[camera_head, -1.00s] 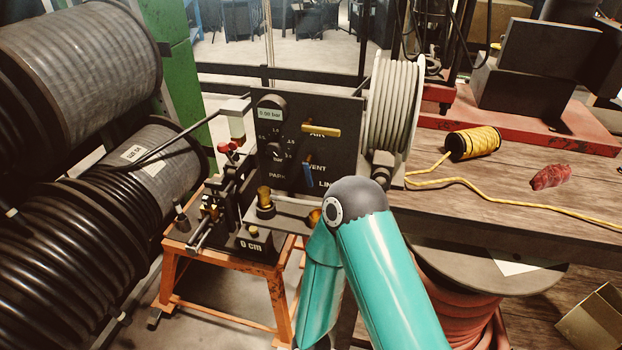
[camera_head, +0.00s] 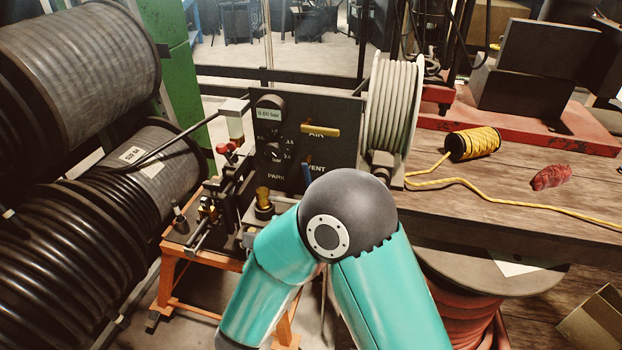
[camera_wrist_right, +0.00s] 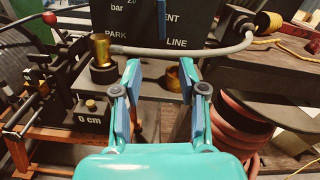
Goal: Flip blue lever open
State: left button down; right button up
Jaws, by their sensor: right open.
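The blue lever (camera_head: 307,174) hangs down on the black panel (camera_head: 335,150), beside the word VENT, partly hidden behind my arm. In the right wrist view, the blue lever (camera_wrist_right: 162,18) points down at the top middle. My right gripper (camera_wrist_right: 160,78) is open and empty, its two blue-padded fingers apart below the lever. Neither finger touches it. My right arm's teal links hide this gripper in the head view. My left gripper is not in view.
A yellow lever (camera_head: 320,131) lies sideways above, by AIR. A brass fitting (camera_wrist_right: 100,48) stands left of my gripper, with a grey hose (camera_wrist_right: 180,50) running right from it. Hose reels (camera_head: 80,60) crowd the left. A wooden bench (camera_head: 480,195) is at right.

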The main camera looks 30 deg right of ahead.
aim_at(307, 182)
jog(key=p+x, duration=0.3)
jog(key=x, duration=1.1)
jog(key=shift+d, duration=0.25)
jog(key=shift+p+x, duration=0.4)
jog(key=shift+x, duration=0.4)
jog(key=shift+f, duration=0.1)
grip_shut()
